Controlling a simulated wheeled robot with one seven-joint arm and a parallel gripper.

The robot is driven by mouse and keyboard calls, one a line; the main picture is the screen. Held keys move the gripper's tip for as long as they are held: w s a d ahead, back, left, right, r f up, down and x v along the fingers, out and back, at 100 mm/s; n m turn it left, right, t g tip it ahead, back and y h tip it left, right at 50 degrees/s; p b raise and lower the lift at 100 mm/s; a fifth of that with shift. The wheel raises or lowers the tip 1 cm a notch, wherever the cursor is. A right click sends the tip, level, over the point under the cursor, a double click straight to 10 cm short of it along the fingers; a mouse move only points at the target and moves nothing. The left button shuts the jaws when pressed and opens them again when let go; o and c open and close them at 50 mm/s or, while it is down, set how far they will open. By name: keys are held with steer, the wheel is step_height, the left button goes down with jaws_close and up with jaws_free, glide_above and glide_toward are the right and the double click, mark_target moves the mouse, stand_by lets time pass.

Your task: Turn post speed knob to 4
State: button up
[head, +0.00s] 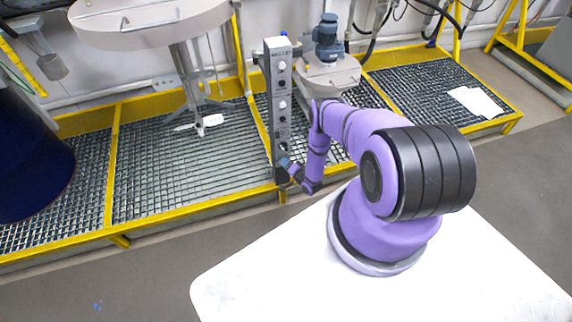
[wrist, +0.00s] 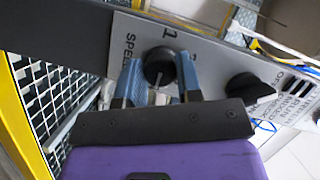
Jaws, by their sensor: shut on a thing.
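The post (head: 279,100) is a tall grey control column on the grated platform in the head view. In the wrist view its panel (wrist: 212,62) runs diagonally, with "SPEED" lettering and a "1" printed beside the round black speed knob (wrist: 160,67). A pale pointer line shows on the knob's lower edge. My gripper (wrist: 158,84) has its two blue-grey fingers on either side of this knob, shut on it. In the head view my gripper (head: 288,166) reaches the lower part of the post, and the knob is hidden there. The remaining scale numbers are mostly hidden or unreadable.
A second black knob (wrist: 248,88) sits on the panel to the right, near small lettering. Yellow-edged grating (head: 180,150) surrounds the post. A drum agitator with a blue motor (head: 327,38) stands behind it. A dark blue drum (head: 30,160) is at the left.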

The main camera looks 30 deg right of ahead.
steer(key=o, duration=0.9)
steer(key=s, duration=0.3)
steer(key=s+r, duration=0.1)
steer(key=s, duration=0.3)
steer(key=s+d, duration=0.1)
steer(key=s, duration=0.2)
steer(key=shift+s+r, duration=0.3)
